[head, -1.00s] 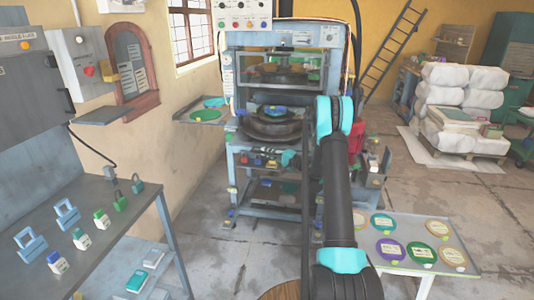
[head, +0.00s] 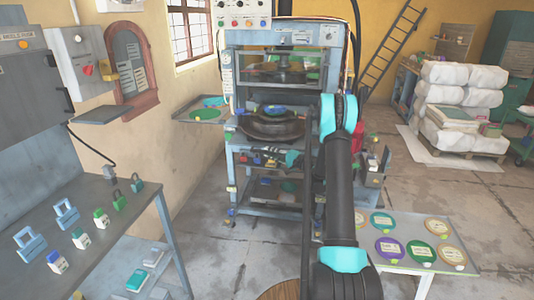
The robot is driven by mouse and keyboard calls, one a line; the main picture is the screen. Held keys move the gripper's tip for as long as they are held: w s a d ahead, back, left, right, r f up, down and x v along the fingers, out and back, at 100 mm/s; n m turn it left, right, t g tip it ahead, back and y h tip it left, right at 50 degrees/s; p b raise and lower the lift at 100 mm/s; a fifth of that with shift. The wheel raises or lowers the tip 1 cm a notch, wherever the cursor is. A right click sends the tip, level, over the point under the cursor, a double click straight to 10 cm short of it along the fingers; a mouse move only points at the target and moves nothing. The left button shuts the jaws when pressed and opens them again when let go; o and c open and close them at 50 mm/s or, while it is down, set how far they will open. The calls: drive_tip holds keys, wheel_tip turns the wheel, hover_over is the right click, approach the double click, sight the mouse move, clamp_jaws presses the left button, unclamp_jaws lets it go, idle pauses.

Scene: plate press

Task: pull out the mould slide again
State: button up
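The blue-grey press (head: 229,75) stands in the middle of the head view. At its mid height a dark round mould part (head: 262,133), which looks like the mould slide, sits at the front between the uprights. A small blue piece (head: 274,110) lies on top of it. My arm rises in front of the press on the right and hides part of it. A teal and dark piece (head: 292,157) below the mould looks like my wrist. My gripper's fingers cannot be made out there, nor whether they touch the slide.
A side tray with a green disc (head: 205,114) stands left of the press. A table (head: 407,222) with several coloured discs is at the lower right. A bench (head: 100,197) with padlocks is on the left. Stacked white sacks (head: 456,105) stand at the back right. Open floor lies between.

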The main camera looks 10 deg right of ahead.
drive_tip(key=v, duration=0.9)
drive_tip(key=shift+s+d, duration=0.25)
drive_tip(key=s+a+r+n+g+h, duration=0.25)
drive_tip(key=s+a, duration=0.25)
drive_tip(key=s, duration=0.4)
drive_tip(key=s+a+r+n+g+h, duration=0.25)
drive_tip(key=s+a, duration=0.25)
drive_tip(key=s, duration=0.4)
drive_tip(key=s+d+f+n+g+h, duration=0.1)
drive_tip(key=s+d+h, duration=0.1)
drive_tip(key=s, duration=0.7)
drive_tip(key=s+d+f+n+h, duration=0.1)
drive_tip(key=s+d+f+h, duration=0.1)
drive_tip(key=s, duration=0.6)
drive_tip(key=s+d+f+n+g+h, duration=0.1)
drive_tip(key=s+h, duration=0.3)
drive_tip(key=s, duration=0.5)
drive_tip(key=shift+s+d+f+g+h, duration=0.3)
drive_tip(key=shift+s+d+f, duration=0.1)
drive_tip(key=shift+d, duration=0.15)
drive_tip(key=shift+w, duration=0.1)
